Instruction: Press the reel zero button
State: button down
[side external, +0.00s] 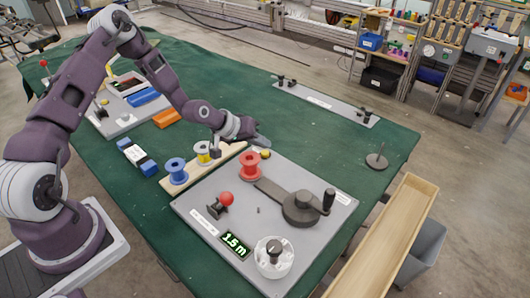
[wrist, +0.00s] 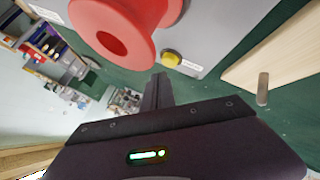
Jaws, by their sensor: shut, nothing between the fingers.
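A small yellow button (side external: 265,153) sits on the grey panel (side external: 225,275), beside a red spool (side external: 249,170). In the wrist view the yellow button (wrist: 171,58) shows just right of the red spool (wrist: 112,30). Its label is not readable, so I cannot confirm that it is the reel zero button. My gripper (side external: 262,141) is shut and empty, close to the button on its far side. In the wrist view the closed fingertips (wrist: 159,76) point toward the button with a small apparent gap. A green display (side external: 235,245) on the panel reads 1.5 m.
The panel also carries a red-knobbed lever (side external: 226,199), a crank (side external: 300,208) and a white dial (side external: 274,263). Blue (side external: 175,170) and yellow (side external: 204,152) spools stand on a wooden strip beneath my arm. Green cloth (side external: 330,150) beyond the panel is mostly clear.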

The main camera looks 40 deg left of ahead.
aim_at(262, 154)
jog(key=shift+f, duration=0.1)
dwell(0.4)
jog(key=shift+f, duration=0.3)
jog(key=shift+f, duration=0.5)
dwell(0.7)
jog(key=shift+r, duration=0.9)
jog(key=shift+r, duration=2.5)
